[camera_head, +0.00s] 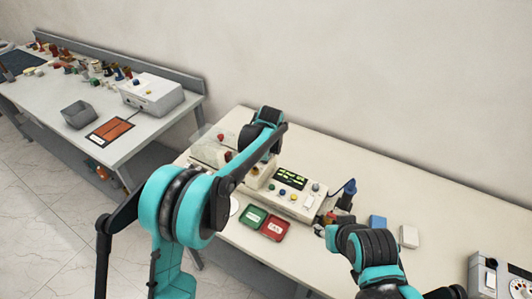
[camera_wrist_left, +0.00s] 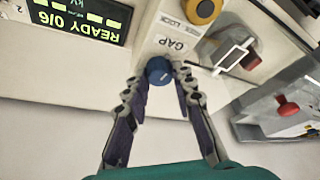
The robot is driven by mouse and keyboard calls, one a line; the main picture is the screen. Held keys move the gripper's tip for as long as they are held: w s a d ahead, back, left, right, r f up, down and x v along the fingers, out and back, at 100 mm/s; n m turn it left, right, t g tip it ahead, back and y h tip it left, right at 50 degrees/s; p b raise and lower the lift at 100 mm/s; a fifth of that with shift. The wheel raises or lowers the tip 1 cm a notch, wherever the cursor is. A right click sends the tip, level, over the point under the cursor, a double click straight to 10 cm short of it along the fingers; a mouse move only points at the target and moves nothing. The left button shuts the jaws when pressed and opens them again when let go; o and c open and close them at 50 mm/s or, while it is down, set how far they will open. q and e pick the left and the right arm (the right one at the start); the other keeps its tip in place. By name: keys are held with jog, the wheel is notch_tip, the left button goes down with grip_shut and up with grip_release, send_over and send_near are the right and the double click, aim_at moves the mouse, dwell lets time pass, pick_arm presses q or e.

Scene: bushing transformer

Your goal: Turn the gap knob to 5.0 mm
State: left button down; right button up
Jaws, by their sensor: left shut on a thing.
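The gap knob (camera_wrist_left: 159,68) is a small blue knob beside the upside-down GAP label (camera_wrist_left: 175,43) in the left wrist view. My left gripper (camera_wrist_left: 160,80) has its two fingers on either side of the knob and is shut on it. A pointer mark and scale cannot be read. The display (camera_wrist_left: 78,16) reads READY 0/6, upside down; it also shows lit in the head view (camera_head: 290,178). In the head view my left arm covers its gripper and the knob. My right gripper (camera_head: 328,227) is at the tester's right end, too small to judge.
A yellow knob (camera_wrist_left: 201,8) and a clear-windowed fixture (camera_wrist_left: 230,50) sit close to the gap knob. A green tray (camera_head: 253,216) and a red tray (camera_head: 275,229) lie in front of the tester. Blue (camera_head: 378,222) and white (camera_head: 408,237) blocks lie to the right.

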pick_arm(q)
jog(key=shift+n, duration=0.6)
jog(key=c, duration=1.3)
grip_release()
jog(key=v, duration=1.2)
jog(key=shift+d, duration=0.2)
